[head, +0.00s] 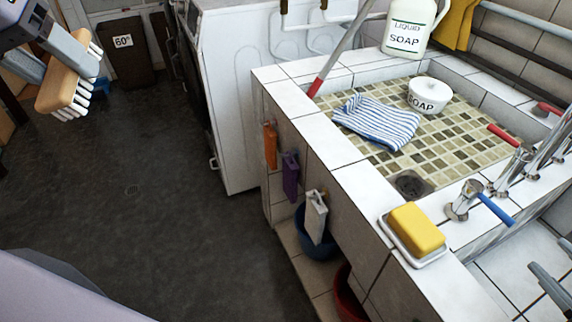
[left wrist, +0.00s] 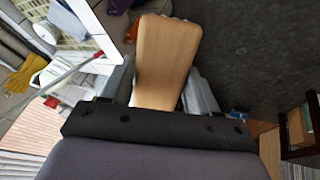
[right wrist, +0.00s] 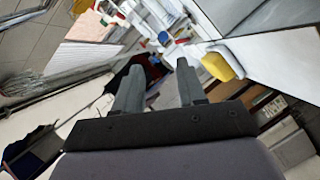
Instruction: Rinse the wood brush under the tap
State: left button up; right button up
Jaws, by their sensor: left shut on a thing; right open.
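The wood brush (head: 62,88), a tan wooden block with pale bristles, is in the upper left of the head view. My left gripper (head: 68,68) is shut on it, holding it in the air over the dark floor, well left of the sink. In the left wrist view the brush (left wrist: 166,60) shows its smooth wooden back between the fingers. The tap (head: 520,165) is chrome, with red and blue handles, at the right of the tiled sink (head: 465,115). My right gripper (head: 550,262) is open and empty at the lower right edge; its fingers also show in the right wrist view (right wrist: 160,80).
In the sink are a striped cloth (head: 377,121) and a white soap pot (head: 428,95). A liquid soap jug (head: 410,28) stands behind. Coloured tags hang on the sink's side. Floor left of it is clear.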

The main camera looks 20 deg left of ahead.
aim_at(507, 220)
jog(key=shift+f+b+x, duration=0.2)
jog(key=shift+b+x, duration=0.1)
jog(key=shift+x, duration=0.95)
jog(key=shift+f+b+x, duration=0.25)
jog(key=shift+b+x, duration=0.05)
jog(key=shift+x, duration=4.45)
grip_shut()
